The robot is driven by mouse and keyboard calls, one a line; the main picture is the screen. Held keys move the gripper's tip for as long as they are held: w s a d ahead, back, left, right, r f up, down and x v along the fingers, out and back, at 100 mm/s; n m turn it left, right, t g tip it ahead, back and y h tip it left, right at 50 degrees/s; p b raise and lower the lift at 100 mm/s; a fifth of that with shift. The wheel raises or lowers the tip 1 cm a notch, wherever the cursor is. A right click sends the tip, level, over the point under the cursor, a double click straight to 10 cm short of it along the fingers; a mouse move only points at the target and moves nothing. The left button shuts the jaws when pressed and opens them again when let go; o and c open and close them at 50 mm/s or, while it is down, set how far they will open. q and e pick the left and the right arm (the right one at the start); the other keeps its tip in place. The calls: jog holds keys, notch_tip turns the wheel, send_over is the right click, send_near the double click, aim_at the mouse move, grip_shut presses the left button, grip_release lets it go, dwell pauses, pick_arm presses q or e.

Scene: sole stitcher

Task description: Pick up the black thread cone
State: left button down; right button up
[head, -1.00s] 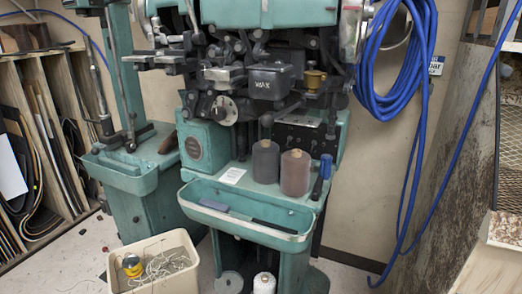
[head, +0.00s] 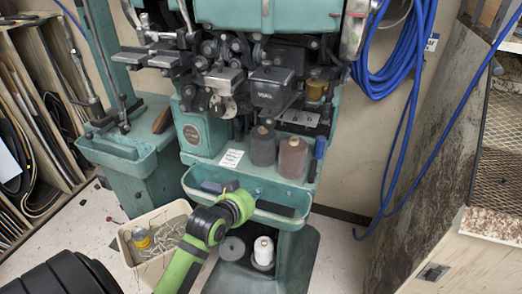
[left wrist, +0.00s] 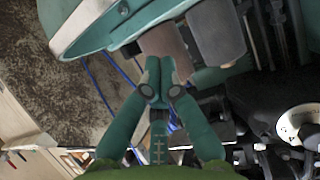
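The black thread cone (head: 263,147) stands upright on the teal machine's ledge, left of a brown cone (head: 292,158). In the left wrist view the picture is turned over. The darker grey cone (left wrist: 216,38) hangs at the top, right of the brownish cone (left wrist: 165,46). My left gripper (left wrist: 158,75) has its fingertips together with nothing visible between them. Its tips overlap the brownish cone's end in that view; I cannot tell whether they touch. In the head view my green left wrist (head: 237,206) is over the front tray, apart from the cones. My right gripper is out of view.
The teal tray (head: 270,218) juts out below the ledge. The black box (head: 272,90) and machine head hang above the cones. A blue-handled tool (head: 318,150) stands right of the brown cone. A bin (head: 142,268) and a white cone (head: 263,252) are lower down.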

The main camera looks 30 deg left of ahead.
aim_at(261, 139)
pick_arm(q)
jog(key=w+a+r+n+t+y, duration=0.2)
jog(key=w+a+r+t, duration=0.15)
jog(key=a+r, duration=0.45)
jog(key=w, duration=0.4)
jog(key=w+r+p, duration=0.1)
jog(key=w, duration=0.3)
jog(key=w+p, duration=0.1)
jog(key=w, duration=0.3)
jog(key=shift+a+r, duration=0.15)
jog(key=shift+r, duration=0.1)
jog(key=shift+s+f+p, duration=0.1)
jog(key=shift+f+p, duration=0.25)
jog(key=shift+f, duration=0.1)
jog(key=shift+f+b, duration=0.3)
jog(key=shift+s, duration=0.15)
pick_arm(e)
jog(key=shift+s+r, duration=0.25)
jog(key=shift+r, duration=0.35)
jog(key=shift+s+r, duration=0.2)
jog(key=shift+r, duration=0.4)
